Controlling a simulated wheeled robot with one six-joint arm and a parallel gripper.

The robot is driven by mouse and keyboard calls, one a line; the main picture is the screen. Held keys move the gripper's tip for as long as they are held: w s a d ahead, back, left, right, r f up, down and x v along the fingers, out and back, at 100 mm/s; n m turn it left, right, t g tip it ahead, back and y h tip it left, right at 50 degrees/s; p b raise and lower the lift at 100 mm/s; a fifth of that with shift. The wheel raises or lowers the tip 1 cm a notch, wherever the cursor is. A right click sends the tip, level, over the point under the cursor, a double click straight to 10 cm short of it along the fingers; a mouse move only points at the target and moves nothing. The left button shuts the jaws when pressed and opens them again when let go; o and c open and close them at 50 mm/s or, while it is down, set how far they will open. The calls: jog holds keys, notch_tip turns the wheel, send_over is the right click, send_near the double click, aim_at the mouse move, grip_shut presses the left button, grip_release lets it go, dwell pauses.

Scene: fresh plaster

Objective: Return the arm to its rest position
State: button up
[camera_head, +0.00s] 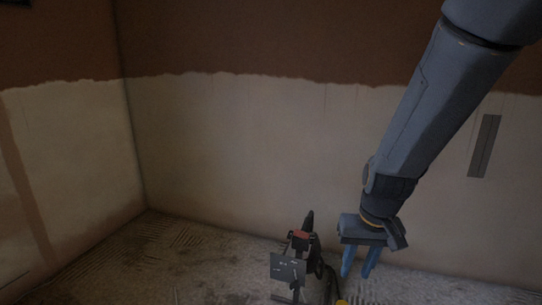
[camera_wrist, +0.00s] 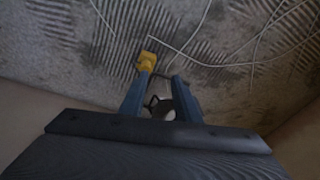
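My arm (camera_head: 420,105) comes down from the upper right in the head view, stretched low in front of the half-plastered wall. My gripper (camera_head: 358,272) points down near the floor, its two blue fingers apart with a gap between them. In the wrist view my gripper (camera_wrist: 161,76) also shows open fingers. A dark object with a pale round part (camera_wrist: 163,106) shows in the gap, and I cannot tell how far below it lies. No object is seen gripped.
A dark machine with a grey plate (camera_head: 288,268) stands on the rough floor left of my gripper. A yellow object (camera_wrist: 147,61) lies by one fingertip in the wrist view. Thin pale cables (camera_wrist: 230,64) cross the floor. A grey strip (camera_head: 484,146) is on the wall.

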jog(key=s+a+r+n+g+y+p, duration=0.1)
jog(key=s+a+r+n+p, duration=0.3)
jog(key=s+a+r, duration=0.65)
jog(key=s+a+r+n+p, duration=0.35)
jog(key=s+a+r, duration=0.35)
jog(key=s+a, duration=0.5)
jog(key=d+r+m+p, duration=0.3)
jog(key=d+r+p, duration=0.8)
jog(key=p, duration=0.7)
jog(key=s+d+r+m+h+p, duration=0.1)
jog(key=d+r+m+p, duration=0.2)
jog(key=d+r+p, duration=0.7)
notch_tip(320, 180, up, 7)
jog(key=p, duration=0.9)
jog(key=shift+d+r+m+h, duration=0.2)
jog(key=shift+d+m+h, duration=0.1)
jog(key=shift+d+m, duration=0.05)
